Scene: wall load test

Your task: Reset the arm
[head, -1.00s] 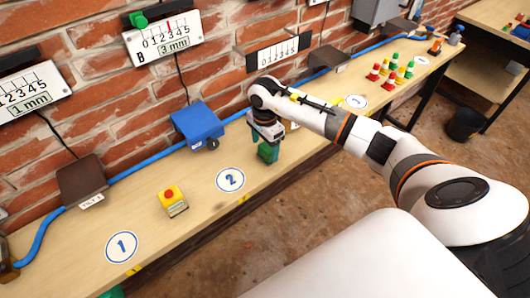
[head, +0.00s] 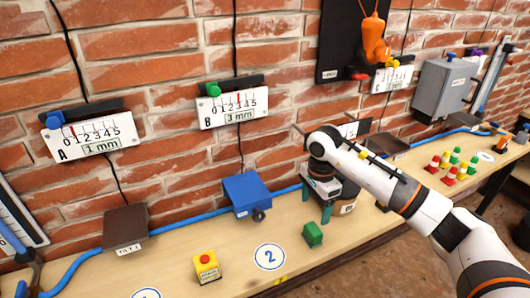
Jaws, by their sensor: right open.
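My right gripper (head: 322,203) is open and empty. It hangs over the bench, with its teal fingertips just above and behind a green block (head: 313,235). The block stands on the bench to the right of the round "2" mark (head: 269,257) and looks apart from the fingers. My right arm reaches in from the right and covers part of a third gauge (head: 354,129) on the wall. My left gripper is not in view.
Gauges A (head: 91,136) and B (head: 232,107) hang on the brick wall. A blue box (head: 246,194) and brown box (head: 125,227) stand at the back of the bench (head: 180,245). Several small coloured cones (head: 450,175) stand at the right. An orange device hangs on a black board (head: 345,35).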

